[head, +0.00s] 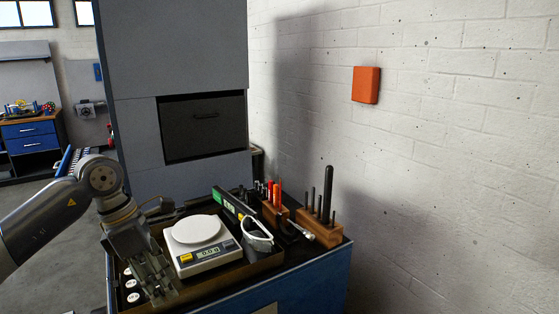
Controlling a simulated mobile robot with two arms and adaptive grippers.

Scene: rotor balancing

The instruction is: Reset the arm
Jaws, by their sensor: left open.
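My left arm comes in from the left in the head view. Its left gripper (156,282) points down and is open over the left part of a tray on the blue cabinet, with nothing seen between its fingers. It is left of a white digital scale (201,243), apart from it as far as I can tell. Several small round white-topped pieces (131,284) lie just left of the fingers, partly hidden by them. My right gripper is not in view.
The tray (240,275) also holds safety glasses (257,235). Behind it are a green-ended level (228,203) and wooden blocks (320,230) with upright tools. A large grey cabinet (180,60) stands behind. An orange box (366,85) hangs on the brick wall. Open floor lies left.

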